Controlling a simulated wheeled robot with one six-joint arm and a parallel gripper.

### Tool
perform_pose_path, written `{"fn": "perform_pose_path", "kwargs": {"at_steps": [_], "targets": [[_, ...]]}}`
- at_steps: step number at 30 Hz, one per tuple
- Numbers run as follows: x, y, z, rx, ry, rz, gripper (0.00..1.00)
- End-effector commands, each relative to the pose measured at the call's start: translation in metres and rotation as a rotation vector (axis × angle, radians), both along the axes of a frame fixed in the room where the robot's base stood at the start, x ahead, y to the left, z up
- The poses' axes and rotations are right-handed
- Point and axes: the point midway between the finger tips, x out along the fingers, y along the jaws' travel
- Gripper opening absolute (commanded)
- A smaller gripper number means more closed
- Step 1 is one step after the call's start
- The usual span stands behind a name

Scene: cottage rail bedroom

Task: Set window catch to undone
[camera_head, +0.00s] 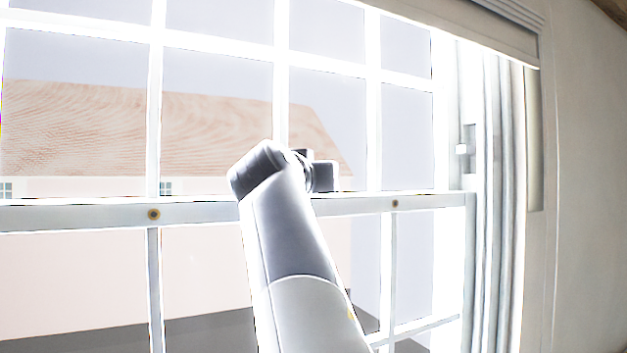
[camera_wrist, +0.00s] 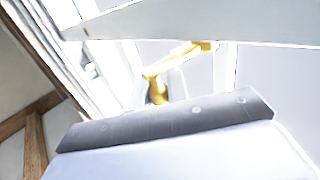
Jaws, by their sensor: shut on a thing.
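The window catch (camera_wrist: 158,88) is a small gold-coloured piece in the wrist view, with an arm running up and right to the pale window rail. My gripper (camera_head: 322,175) is at the meeting rail of the window in the head view, just right of my wrist. In the wrist view my gripper's grey body (camera_wrist: 165,122) fills the lower middle, and its jaws are shut on the catch's near end. The fingertips are mostly hidden there. In the head view the catch is hidden behind my arm and gripper.
The white sash window (camera_head: 215,213) has a horizontal rail with brass-coloured round fittings (camera_head: 153,214) (camera_head: 394,203). The white frame and jamb (camera_head: 490,180) stand to the right, beside a plain wall (camera_head: 590,190). A blind (camera_head: 480,25) hangs along the top. Glazing bars cross the panes.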

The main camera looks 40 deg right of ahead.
Motion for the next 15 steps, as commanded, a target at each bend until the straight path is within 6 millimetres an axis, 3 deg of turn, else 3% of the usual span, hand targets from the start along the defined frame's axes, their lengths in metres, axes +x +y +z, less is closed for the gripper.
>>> {"fn": "perform_pose_path", "kwargs": {"at_steps": [15], "targets": [[-0.002, 0.013, 0.0, -0.003, -0.002, -0.242, 0.0]]}}
